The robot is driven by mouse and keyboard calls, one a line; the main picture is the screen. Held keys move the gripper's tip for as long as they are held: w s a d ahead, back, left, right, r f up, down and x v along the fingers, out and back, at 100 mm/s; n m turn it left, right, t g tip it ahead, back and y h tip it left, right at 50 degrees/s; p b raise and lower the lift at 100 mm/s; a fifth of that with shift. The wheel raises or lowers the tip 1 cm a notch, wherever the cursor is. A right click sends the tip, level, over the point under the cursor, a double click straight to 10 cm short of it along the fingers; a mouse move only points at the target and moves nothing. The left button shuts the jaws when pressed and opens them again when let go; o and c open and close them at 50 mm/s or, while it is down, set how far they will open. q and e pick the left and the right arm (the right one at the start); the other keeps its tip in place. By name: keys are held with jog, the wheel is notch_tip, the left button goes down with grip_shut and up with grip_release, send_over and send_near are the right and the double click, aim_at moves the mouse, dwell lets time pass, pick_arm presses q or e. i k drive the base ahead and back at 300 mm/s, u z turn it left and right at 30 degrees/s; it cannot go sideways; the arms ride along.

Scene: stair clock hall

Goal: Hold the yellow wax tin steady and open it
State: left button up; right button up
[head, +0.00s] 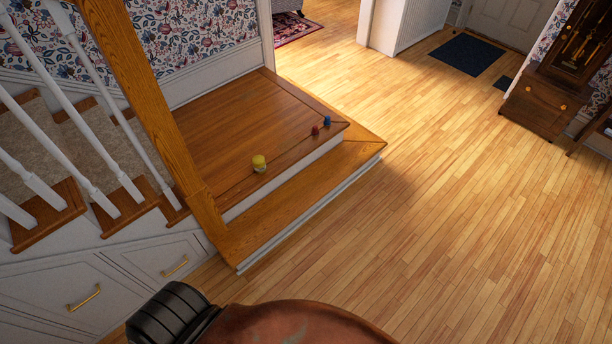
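The yellow wax tin (259,163) stands upright on the wooden stair landing, near its front edge. It looks small from here, and I cannot make out the seam of its lid. Neither of my grippers shows in the head view, and nothing touches the tin.
A red tin (315,131) and a blue tin (327,121) stand farther right on the landing (225,125). A lower step (300,195) runs along its front. A newel post and white balusters rise at left. A tall clock (560,75) stands far right. The wooden floor (440,210) is clear.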

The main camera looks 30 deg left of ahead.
aim_at(259, 170)
jog(key=z, duration=0.3)
jog(key=k, duration=0.5)
jog(key=z, duration=0.25)
jog(key=i, duration=1.7)
jog(key=u, duration=1.35)
jog(key=i, duration=0.95)
jog(key=u, duration=1.5)
jog(key=i, duration=0.35)
jog(key=u, duration=0.25)
